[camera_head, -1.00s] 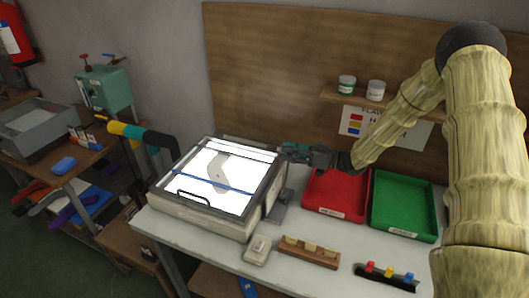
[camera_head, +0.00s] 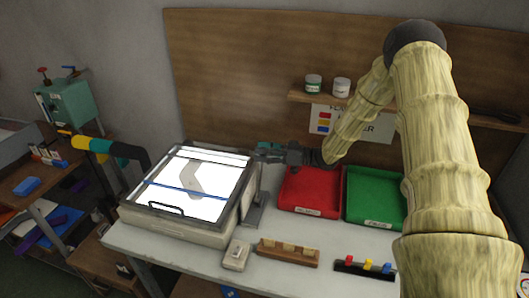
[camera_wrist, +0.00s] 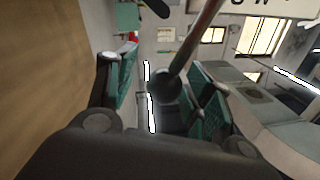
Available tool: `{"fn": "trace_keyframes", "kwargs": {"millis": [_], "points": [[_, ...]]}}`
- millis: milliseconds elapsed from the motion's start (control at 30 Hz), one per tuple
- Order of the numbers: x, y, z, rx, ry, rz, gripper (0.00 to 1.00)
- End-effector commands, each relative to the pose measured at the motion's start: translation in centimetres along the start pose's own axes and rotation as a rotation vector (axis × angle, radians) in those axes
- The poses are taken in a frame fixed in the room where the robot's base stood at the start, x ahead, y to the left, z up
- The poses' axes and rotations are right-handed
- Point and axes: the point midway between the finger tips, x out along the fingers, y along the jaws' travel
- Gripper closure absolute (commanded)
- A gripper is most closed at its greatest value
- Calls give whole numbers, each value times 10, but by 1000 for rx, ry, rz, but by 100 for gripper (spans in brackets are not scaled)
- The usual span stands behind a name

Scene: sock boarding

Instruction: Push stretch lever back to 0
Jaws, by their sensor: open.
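The stretch lever shows in the wrist view as a slim metal rod (camera_wrist: 195,45) with a dark ball knob (camera_wrist: 164,89) at its near end. The knob lies between the two teal-padded fingers of my gripper (camera_wrist: 160,78), which are apart; I cannot tell whether either finger touches it. In the head view my gripper (camera_head: 268,151) is at the back right corner of the lit box (camera_head: 181,225). A grey bracket (camera_head: 253,216) stands on the box's right side; the lever itself is hard to make out there. A grey sock-like shape (camera_head: 196,180) lies on the lit panel.
A red tray (camera_head: 308,190) and a green tray (camera_head: 375,197) sit right of the box. A white switch block (camera_head: 236,255), a wooden holder (camera_head: 288,252) and a rack with coloured knobs (camera_head: 363,266) line the table's front. A wooden board (camera_head: 230,80) rises behind.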

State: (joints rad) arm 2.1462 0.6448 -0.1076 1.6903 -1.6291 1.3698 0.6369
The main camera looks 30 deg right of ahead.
Motion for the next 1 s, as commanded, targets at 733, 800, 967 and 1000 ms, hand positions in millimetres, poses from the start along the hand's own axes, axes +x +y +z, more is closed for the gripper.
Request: {"fn": "trace_keyframes", "kwargs": {"millis": [733,800,967,1000], "points": [[-102,2,1,1,1,3,48],[-110,2,1,1,2,3,48],[-121,3,1,1,2,3,48],[-123,3,1,1,2,3,48]]}}
